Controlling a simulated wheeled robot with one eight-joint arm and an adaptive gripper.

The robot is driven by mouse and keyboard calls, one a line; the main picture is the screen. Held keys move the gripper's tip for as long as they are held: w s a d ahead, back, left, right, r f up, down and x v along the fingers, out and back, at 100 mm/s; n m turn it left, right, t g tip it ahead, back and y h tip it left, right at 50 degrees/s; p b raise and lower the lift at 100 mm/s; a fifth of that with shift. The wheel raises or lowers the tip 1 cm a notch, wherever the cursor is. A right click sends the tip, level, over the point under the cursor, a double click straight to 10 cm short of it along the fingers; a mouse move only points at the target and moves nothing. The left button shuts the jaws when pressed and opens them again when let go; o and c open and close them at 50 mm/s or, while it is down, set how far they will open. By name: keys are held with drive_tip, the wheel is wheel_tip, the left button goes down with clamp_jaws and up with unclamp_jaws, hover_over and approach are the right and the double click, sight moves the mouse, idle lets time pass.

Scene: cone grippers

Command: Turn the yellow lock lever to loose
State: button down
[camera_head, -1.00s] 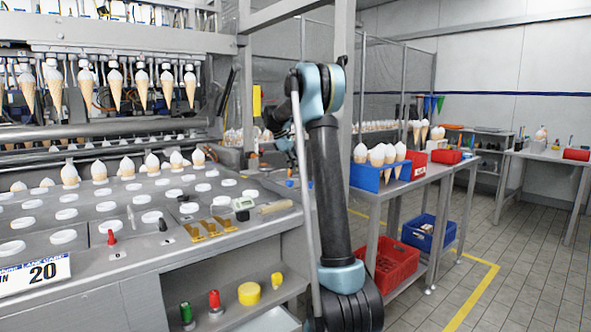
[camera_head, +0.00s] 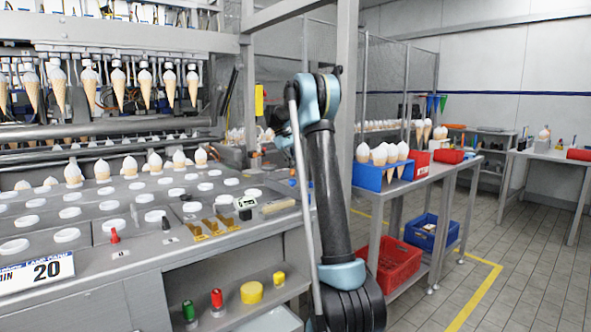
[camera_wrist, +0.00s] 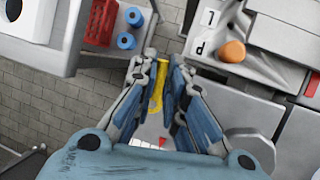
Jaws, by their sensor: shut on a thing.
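The yellow lock lever (camera_wrist: 158,88) shows in the wrist view as a narrow yellow bar between the fingers. My gripper (camera_wrist: 163,64) is shut on it, with a blue-padded finger on each side. The fingers hide part of the lever. A pale plate with a red mark (camera_wrist: 162,142) lies below the lever, close to my wrist. In the head view my arm rises at the centre and bends away behind itself; the gripper and lever cannot be made out there.
A red basket (camera_wrist: 101,22) and blue round things stand upper left. In the head view, a blue cone rack (camera_head: 368,176) stands on a table right of my arm.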

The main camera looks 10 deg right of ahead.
idle(0.4)
drive_tip(key=c, duration=1.9)
unclamp_jaws()
drive_tip(key=v, duration=1.2)
drive_tip(key=shift+w+f, duration=0.1)
drive_tip(key=shift+w, duration=0.1)
